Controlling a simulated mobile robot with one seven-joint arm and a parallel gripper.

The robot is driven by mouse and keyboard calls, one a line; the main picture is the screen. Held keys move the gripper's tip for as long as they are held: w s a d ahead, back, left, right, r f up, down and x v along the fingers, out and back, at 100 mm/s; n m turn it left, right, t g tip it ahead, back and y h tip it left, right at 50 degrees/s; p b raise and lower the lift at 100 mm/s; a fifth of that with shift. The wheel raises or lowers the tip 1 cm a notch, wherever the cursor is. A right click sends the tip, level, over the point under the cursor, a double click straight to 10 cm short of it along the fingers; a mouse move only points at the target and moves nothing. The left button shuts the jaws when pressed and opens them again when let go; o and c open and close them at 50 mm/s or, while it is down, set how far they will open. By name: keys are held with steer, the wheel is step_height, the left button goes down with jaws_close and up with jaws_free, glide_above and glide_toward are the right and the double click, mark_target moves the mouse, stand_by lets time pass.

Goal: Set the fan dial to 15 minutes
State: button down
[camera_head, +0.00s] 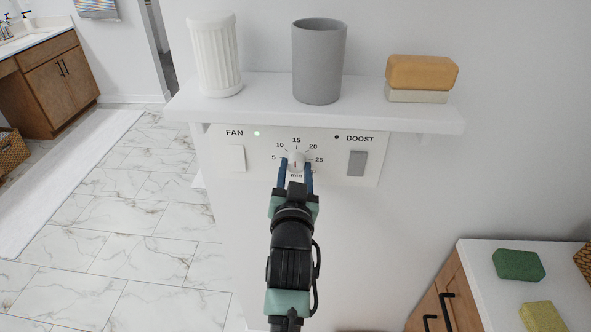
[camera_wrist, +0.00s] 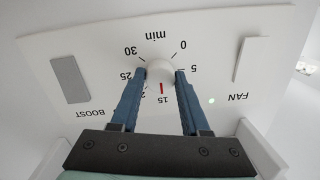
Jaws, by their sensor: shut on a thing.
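The fan dial (camera_head: 296,160) is a small round white knob on a white wall panel (camera_head: 220,167) marked 0 to 30 min. It also shows in the wrist view (camera_wrist: 160,71), where the panel appears upside down. The dial's red pointer (camera_wrist: 161,88) lines up with the 15 mark. My gripper (camera_head: 296,170) is at the panel, with its two blue fingers on either side of the dial. In the wrist view the gripper (camera_wrist: 160,76) is shut on the dial, one finger against each side. The fingers hide part of the scale near 20.
A white shelf (camera_head: 360,112) juts out just above the panel, holding a ribbed white cup (camera_head: 215,55), a grey cup (camera_head: 319,62) and stacked soaps (camera_head: 421,73). A white switch (camera_head: 237,158) and a grey boost switch (camera_head: 357,163) flank the dial. A cabinet (camera_head: 490,285) stands lower right.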

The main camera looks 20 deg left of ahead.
steer(key=shift+c, duration=1.9)
jaws_free()
steer(key=b+v, duration=0.2)
steer(key=v, duration=1.1)
steer(key=shift+f, duration=0.1)
